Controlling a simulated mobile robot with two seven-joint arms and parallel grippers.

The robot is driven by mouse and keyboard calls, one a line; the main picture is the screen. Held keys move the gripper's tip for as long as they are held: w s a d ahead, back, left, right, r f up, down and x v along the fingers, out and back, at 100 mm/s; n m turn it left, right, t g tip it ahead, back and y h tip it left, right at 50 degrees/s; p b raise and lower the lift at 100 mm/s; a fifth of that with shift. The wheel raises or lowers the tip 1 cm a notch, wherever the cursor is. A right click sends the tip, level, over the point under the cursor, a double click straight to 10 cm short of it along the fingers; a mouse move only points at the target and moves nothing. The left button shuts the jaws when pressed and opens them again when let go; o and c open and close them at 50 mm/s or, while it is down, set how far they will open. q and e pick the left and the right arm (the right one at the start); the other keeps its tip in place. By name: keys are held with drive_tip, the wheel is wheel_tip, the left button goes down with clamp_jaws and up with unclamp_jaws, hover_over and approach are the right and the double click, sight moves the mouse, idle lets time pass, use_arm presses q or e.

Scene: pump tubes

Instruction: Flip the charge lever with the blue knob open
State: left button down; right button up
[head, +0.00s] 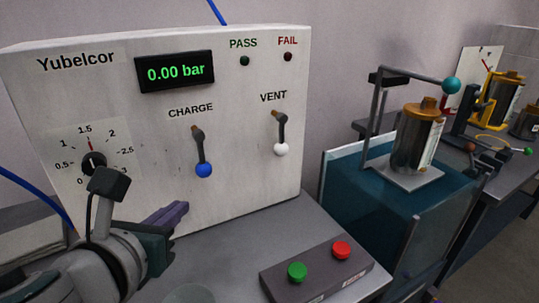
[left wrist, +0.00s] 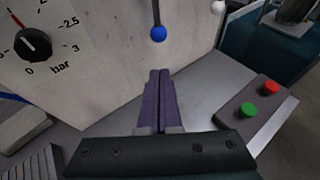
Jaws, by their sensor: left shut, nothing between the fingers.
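The charge lever with the blue knob (head: 204,170) hangs down on the white panel (head: 240,90), below the CHARGE label. Its blue knob also shows in the left wrist view (left wrist: 158,34). My left gripper (head: 180,212) is shut and empty, with its purple fingers together, below and a little left of the blue knob. In the left wrist view the shut fingertips (left wrist: 160,74) point up toward the knob and are apart from it. The vent lever with the white knob (head: 281,148) also hangs down, to the right. My right gripper cannot be made out.
The display (head: 175,72) reads 0.00 bar. A black dial (head: 94,163) is at the panel's left. A button box (head: 318,268) with green and red buttons stands on the grey bench in front. A teal block (head: 375,215) with a metal canister (head: 415,140) is to the right.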

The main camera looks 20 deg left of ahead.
sight(202, 156)
use_arm(q)
drive_tip(key=w+a, duration=0.2)
drive_tip(key=w, duration=0.5)
drive_tip(key=shift+w+f, duration=0.3)
drive_tip(key=shift+f, duration=0.15)
drive_tip(key=shift+b, duration=0.35)
